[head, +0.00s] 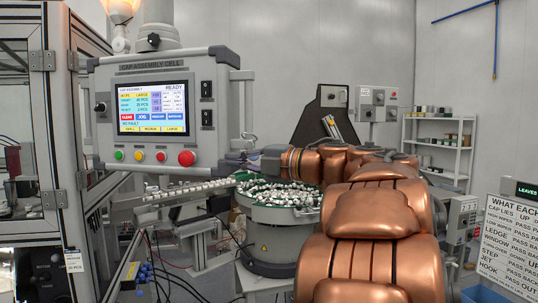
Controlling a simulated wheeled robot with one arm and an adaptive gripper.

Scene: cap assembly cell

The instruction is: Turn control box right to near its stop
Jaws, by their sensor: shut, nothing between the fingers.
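The control box (103,140) is a grey-framed panel headed CAP ASSEMBLY CELL, hung from a post at the upper left. Its lit screen (153,108) shows READY. Below the screen are green, yellow and red buttons, with a larger red button (187,158) at the right. The panel faces me, turned slightly. My copper arm reaches in from the lower right, and my gripper (238,160) is shut and empty beside the box's lower right corner. I cannot tell whether its fingertips touch the box. The box's back is hidden.
A round feeder bowl (270,222) full of small white parts stands below my gripper, with a linear track (190,192) running left from it. A framed machine cabinet (52,130) stands close at the left. Shelves (440,150) and a sign (510,240) are at the right.

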